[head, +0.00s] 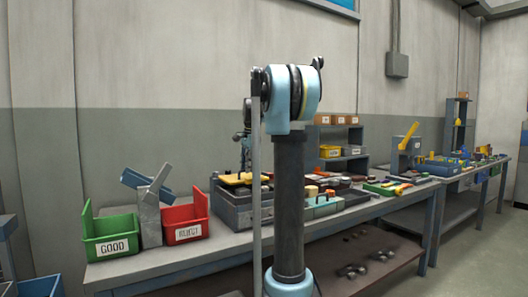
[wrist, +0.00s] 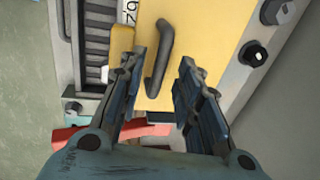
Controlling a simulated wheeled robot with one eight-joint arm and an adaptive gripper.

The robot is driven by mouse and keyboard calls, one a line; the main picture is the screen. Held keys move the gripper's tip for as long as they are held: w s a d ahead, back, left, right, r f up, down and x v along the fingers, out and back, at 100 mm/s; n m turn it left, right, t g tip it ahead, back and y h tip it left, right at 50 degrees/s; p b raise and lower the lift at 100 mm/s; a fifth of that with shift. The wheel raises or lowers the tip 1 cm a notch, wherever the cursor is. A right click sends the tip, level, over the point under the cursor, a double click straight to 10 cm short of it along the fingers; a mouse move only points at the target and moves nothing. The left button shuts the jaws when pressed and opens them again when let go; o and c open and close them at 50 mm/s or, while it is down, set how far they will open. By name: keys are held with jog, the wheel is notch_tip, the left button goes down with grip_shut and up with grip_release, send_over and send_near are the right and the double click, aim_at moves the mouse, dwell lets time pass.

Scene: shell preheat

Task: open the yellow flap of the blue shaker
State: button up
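The yellow flap (wrist: 195,40) fills the upper middle of the wrist view, with a black bar handle (wrist: 158,62) standing on it. My gripper (wrist: 163,60) is open, with one finger on each side of the handle and visible gaps between them. I cannot tell the height of the fingers above the flap. In the head view, the yellow flap (head: 238,178) lies on top of a grey-blue machine (head: 235,217), apparently the shaker, on the bench. My arm hides part of that machine.
A green GOOD bin (head: 110,249) and a red REJECT bin (head: 184,233) stand left of the machine. Tools and small parts crowd the bench to the right. A shelf with boxes (head: 340,137) stands behind. Dark bolts (wrist: 252,53) edge the flap's right side.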

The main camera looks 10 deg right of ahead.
jog(key=s+d+r, duration=0.1)
jog(key=s+r, duration=0.2)
jog(key=r, duration=1.4)
jog(key=s+f+n, duration=0.3)
jog(key=s+f, duration=0.5)
jog(key=s, duration=0.2)
jog(key=shift+s+a+n, duration=0.15)
jog(key=shift+a+n, duration=0.25)
